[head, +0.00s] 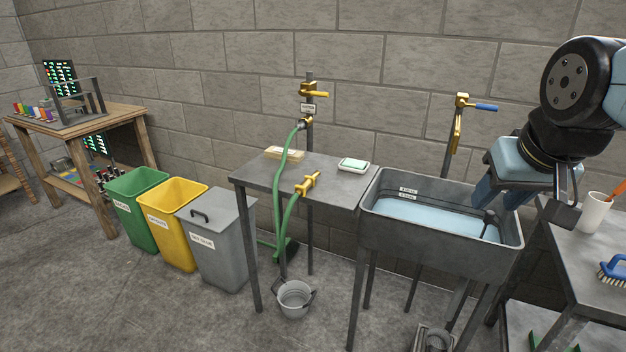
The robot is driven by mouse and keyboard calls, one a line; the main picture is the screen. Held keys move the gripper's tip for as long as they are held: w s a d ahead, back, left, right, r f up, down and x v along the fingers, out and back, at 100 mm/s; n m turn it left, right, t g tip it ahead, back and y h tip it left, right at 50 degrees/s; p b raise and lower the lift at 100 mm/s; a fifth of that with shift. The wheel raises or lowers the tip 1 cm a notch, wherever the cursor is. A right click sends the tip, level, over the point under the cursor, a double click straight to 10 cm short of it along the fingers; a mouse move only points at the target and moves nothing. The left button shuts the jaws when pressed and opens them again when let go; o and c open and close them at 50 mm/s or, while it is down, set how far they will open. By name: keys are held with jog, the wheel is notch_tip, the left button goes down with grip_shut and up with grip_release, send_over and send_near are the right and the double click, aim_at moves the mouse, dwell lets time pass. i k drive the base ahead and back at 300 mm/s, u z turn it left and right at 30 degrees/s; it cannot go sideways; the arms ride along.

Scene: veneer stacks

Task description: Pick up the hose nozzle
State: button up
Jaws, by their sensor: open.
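The hose nozzle (307,184) is a brass fitting on the end of a green hose (285,170). It rests at the front edge of a grey metal table (262,180), with the hose hanging below it. My gripper (527,204) is open and empty at the right, over the right end of the sink. It is well to the right of the nozzle and apart from it. Its finger tips are partly hard to make out against the sink.
A sink with water (400,232) stands right of the table. A sponge dish (353,165) and wooden block (284,154) lie on the table. A bucket (295,298) is below. Green, yellow and grey bins (222,250) stand left. A cup (594,213) and brush (612,270) are right.

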aim_at(310, 181)
jog(key=i, duration=0.95)
jog(key=u, duration=0.05)
